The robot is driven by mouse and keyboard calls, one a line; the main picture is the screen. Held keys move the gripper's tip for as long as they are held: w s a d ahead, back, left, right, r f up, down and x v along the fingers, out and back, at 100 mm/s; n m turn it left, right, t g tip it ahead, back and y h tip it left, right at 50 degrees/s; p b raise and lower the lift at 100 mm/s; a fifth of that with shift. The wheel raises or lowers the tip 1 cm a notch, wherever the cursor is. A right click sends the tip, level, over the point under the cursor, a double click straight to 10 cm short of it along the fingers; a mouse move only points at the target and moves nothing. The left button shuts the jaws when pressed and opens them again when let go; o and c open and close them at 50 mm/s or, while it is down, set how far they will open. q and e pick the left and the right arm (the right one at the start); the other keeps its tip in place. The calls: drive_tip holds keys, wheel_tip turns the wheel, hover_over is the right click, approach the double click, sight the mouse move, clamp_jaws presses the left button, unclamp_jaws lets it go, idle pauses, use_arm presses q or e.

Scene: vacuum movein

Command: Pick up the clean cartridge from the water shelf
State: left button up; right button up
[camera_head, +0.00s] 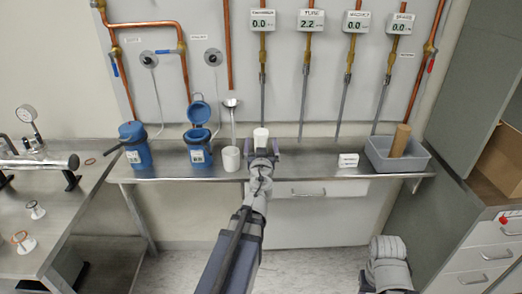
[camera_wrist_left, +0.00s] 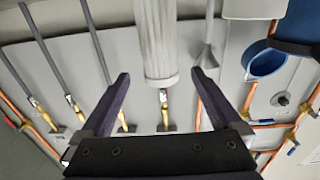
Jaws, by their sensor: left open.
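The cartridge (camera_head: 261,136) is a white cylinder standing upright on the steel water shelf (camera_head: 330,172), near its middle. In the left wrist view it is a pale ribbed cylinder (camera_wrist_left: 156,40), seen upside down. My left gripper (camera_head: 262,152) is open in front of it and hides its lower part in the head view. In the wrist view the dark fingers lie on either side of the cylinder with gaps. I cannot tell how far it reaches between them. Only grey links of my right arm show at the lower right; its fingers are out of sight.
Left of the cartridge stand a white cup (camera_head: 231,159), a funnel (camera_head: 231,103), an open blue container (camera_head: 199,146) and a closed blue one (camera_head: 135,146). To the right are a small white sign (camera_head: 348,160) and a grey bin (camera_head: 378,158) holding a brown cylinder (camera_head: 401,140). Thin pipes hang behind.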

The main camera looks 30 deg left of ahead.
sight(261, 132)
use_arm(q)
drive_tip(key=shift+f+x, duration=0.2)
drive_tip(key=shift+x, duration=3.8)
drive_tip(key=shift+s, duration=0.1)
clamp_jaws()
